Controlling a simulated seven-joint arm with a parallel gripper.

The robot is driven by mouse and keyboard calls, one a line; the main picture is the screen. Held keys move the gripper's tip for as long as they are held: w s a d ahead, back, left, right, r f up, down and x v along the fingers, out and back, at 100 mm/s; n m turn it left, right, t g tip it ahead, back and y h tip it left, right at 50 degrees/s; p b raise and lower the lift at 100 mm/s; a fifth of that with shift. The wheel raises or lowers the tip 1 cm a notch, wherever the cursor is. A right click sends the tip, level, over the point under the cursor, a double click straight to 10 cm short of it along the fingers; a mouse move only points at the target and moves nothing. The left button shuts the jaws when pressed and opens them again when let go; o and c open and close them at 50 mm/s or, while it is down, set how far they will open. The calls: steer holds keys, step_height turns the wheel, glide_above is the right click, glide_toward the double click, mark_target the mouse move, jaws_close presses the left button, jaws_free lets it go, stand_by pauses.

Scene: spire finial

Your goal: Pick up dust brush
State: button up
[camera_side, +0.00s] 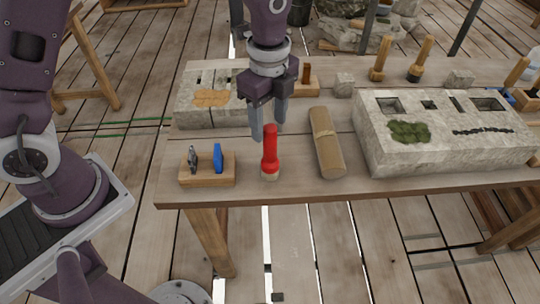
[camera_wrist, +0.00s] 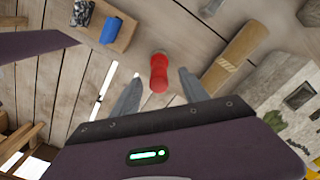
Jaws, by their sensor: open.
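The dust brush appears to be the bright red piece (camera_side: 270,152) standing upright near the table's front edge, with a short pale tip at its base. In the wrist view the red piece (camera_wrist: 158,72) shows between and just ahead of the fingertips. My gripper (camera_side: 268,136) points down with its two grey fingers apart and nothing held. In the side view its fingertips are near the top of the red handle, seemingly a little behind it. In the wrist view the gripper (camera_wrist: 160,76) is also open. I cannot tell the exact height gap.
A wooden block (camera_side: 207,180) holding a blue piece (camera_side: 218,158) and a grey piece stands left of the brush. A tan roll (camera_side: 326,142) lies to its right. A large stone block (camera_side: 440,150) is farther right, and another stone slab (camera_side: 205,115) lies behind.

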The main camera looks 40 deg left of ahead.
mark_target(271, 144)
steer(key=f, duration=0.6)
steer(key=shift+s+d+f, duration=0.15)
steer(key=shift+d+f, duration=0.05)
steer(key=shift+d, duration=0.2)
jaws_close()
